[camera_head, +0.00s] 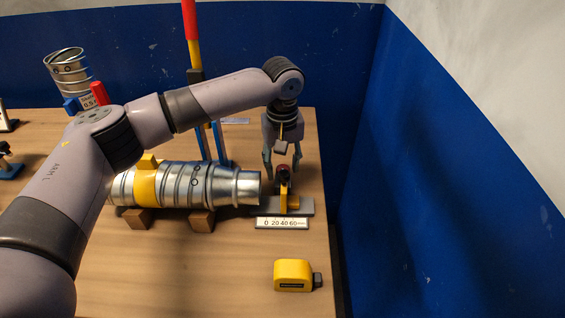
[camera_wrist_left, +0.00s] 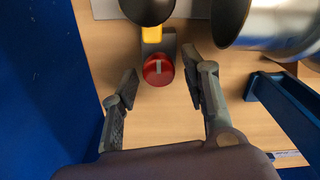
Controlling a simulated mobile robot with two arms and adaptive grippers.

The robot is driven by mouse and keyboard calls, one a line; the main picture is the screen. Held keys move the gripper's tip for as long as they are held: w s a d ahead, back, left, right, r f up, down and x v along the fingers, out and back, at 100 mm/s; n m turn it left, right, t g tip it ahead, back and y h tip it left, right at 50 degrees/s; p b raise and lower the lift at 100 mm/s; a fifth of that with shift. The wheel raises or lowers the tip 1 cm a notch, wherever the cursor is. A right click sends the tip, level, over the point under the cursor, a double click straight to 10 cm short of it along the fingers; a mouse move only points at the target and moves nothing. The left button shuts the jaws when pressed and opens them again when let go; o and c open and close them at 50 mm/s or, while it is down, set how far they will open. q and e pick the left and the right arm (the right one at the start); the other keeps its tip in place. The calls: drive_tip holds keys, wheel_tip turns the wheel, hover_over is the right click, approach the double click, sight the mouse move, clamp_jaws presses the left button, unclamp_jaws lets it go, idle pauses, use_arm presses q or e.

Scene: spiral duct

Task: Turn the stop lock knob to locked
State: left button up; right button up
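The red round stop lock knob (camera_wrist_left: 158,70) has a pale line across its face, which runs roughly up and down in the left wrist view. It sits on a grey block beside a yellow part (camera_wrist_left: 152,34) of the stop. In the head view the knob (camera_head: 284,169) is small, so its setting cannot be read there. My left gripper (camera_head: 283,174) points down over the stop. In the left wrist view my left gripper (camera_wrist_left: 159,76) is open, one finger on each side of the knob, with visible gaps. My right gripper is not in view.
A silver duct (camera_head: 222,186) with a yellow band lies on wooden blocks left of the stop. A scale plate (camera_head: 282,223) and a yellow tape measure (camera_head: 293,275) are in front. Blue uprights (camera_head: 213,145) stand behind the duct. A blue wall (camera_head: 450,180) is to the right.

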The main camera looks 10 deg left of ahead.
use_arm(q)
clamp_jaws()
idle(0.3)
drive_tip(key=shift+r+p, duration=0.2)
drive_tip(key=shift+p, duration=0.5)
drive_tip(key=m+p, duration=0.6)
drive_tip(key=p, duration=0.3)
drive_tip(key=shift+d+m, duration=0.15)
drive_tip(key=shift+m, duration=0.25)
drive_tip(key=m+p, duration=0.3)
drive_tip(key=m, duration=0.1)
drive_tip(key=m+p, duration=0.2)
drive_tip(key=m, duration=0.3)
drive_tip(key=shift+d+f, duration=0.1)
